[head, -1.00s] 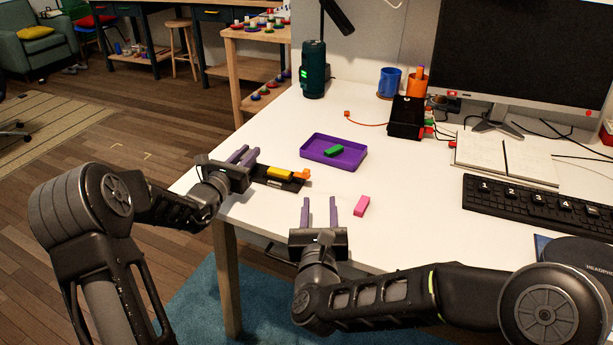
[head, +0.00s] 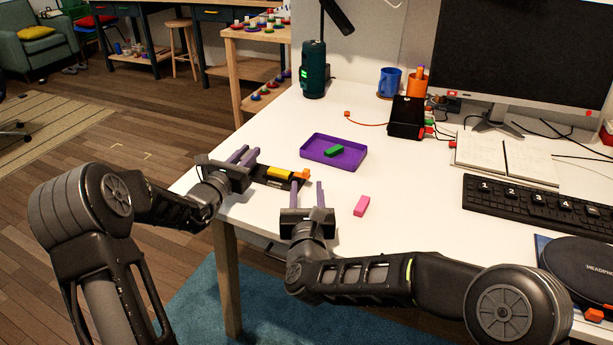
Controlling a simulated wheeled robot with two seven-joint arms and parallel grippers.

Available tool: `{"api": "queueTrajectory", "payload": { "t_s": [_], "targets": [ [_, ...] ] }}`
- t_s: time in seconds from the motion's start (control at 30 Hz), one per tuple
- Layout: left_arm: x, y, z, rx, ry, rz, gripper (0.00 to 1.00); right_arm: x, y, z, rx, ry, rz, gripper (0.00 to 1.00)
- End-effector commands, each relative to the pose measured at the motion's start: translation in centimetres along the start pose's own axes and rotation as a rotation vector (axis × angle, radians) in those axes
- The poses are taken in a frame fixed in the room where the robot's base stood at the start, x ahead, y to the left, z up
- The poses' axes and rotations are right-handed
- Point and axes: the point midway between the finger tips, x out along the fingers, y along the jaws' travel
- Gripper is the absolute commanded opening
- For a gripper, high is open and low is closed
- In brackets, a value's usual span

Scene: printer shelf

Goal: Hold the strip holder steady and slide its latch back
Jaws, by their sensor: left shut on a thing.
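The strip holder (head: 266,181) is a flat black piece on the white table near its left edge. A yellow strip (head: 280,173) lies on it, and an orange latch (head: 303,175) is at its right end. My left gripper (head: 244,156) is shut on the left end of the strip holder; its purple fingers partly hide that end. My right gripper (head: 307,193) is open and empty, its purple fingers pointing away from me. Its left fingertip is close to the orange latch; I cannot tell whether they touch.
A purple tray (head: 318,160) with a green block (head: 334,151) lies behind the holder. A pink block (head: 361,206) lies right of my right gripper. A keyboard (head: 530,205), notebook (head: 480,155) and black box (head: 405,118) are further right. The table's left edge is near the holder.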

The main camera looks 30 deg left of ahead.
Motion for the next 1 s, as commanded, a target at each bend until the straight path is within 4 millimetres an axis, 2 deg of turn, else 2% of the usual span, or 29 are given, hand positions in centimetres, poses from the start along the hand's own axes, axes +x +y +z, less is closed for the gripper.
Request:
{"api": "queueTrajectory", "payload": {
  "t_s": [0.03,0.1,0.3,0.43,0.7,1.0],
  "targets": [
    [-0.1,0.1,-0.7,-0.003,0.014,0.003,0.00,1.0,0.1,0.0,0.000,-0.003,0.000,0.40],
    [-0.1,0.1,-0.7,-0.003,0.014,0.003,0.00,2.3,0.1,0.0,0.000,-0.002,-0.001,0.40],
    [-0.1,0.1,-0.7,-0.003,0.014,0.003,0.00,4.8,0.1,-0.1,0.000,0.000,0.001,0.40],
    [-0.1,0.1,-0.7,-0.003,0.014,0.003,0.00,5.5,0.0,0.0,-0.001,0.000,0.001,0.40],
    [-0.1,0.1,-0.7,-0.003,0.014,0.003,0.00,5.6,0.0,-0.1,-0.001,0.000,0.001,0.40],
    [-0.1,0.1,-0.7,-0.003,0.014,0.004,0.00,5.6,0.0,0.0,-0.001,0.000,0.001,0.16]
  ]
}}
